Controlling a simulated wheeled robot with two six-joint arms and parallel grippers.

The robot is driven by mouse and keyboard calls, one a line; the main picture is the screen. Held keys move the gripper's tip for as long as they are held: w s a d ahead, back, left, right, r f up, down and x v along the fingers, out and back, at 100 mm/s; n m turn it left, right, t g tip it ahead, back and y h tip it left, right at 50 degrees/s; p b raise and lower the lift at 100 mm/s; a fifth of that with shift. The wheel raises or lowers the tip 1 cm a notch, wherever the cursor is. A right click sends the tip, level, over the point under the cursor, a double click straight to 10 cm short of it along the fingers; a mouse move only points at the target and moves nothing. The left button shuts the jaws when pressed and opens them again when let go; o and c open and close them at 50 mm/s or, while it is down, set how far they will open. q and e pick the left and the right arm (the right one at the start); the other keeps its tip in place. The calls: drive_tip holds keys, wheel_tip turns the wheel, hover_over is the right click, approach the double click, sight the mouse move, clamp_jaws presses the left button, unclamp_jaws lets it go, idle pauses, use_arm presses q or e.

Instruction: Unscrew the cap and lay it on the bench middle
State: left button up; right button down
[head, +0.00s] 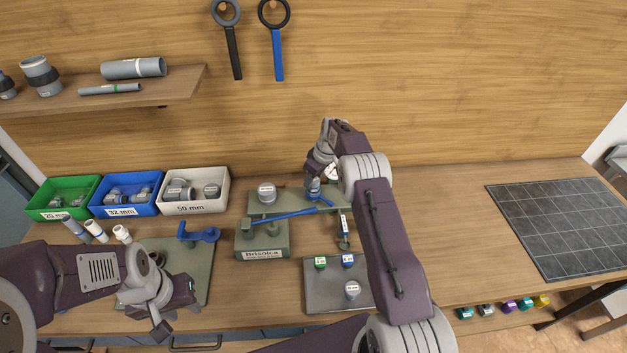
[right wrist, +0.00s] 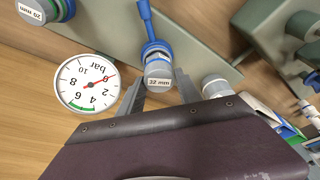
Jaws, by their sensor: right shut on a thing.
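The cap labelled 32 mm (right wrist: 158,76) sits at the end of a blue fitting in the right wrist view. My right gripper (right wrist: 158,88) has its two grey fingers on either side of this cap and is shut on it. In the head view my right gripper (head: 314,183) is at the back of the bench, at the grey-green manifold (head: 290,197), and partly hides the cap. Whether the cap is loose from its thread cannot be seen. My left gripper (head: 175,308) is empty and looks open, over the green-grey board at front left.
A pressure gauge (right wrist: 88,86) is close beside the right fingers. A larger grey cap (head: 267,192) and a long blue handle (head: 285,216) are left of them. A grey plate (head: 320,294) holds small caps in front. Bare bench (head: 460,235) lies right of my right arm.

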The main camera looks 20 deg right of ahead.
drive_tip(key=c, duration=0.5)
unclamp_jaws()
wheel_tip(320, 180, up, 8)
drive_tip(key=p, duration=0.5)
drive_tip(key=shift+f, duration=0.25)
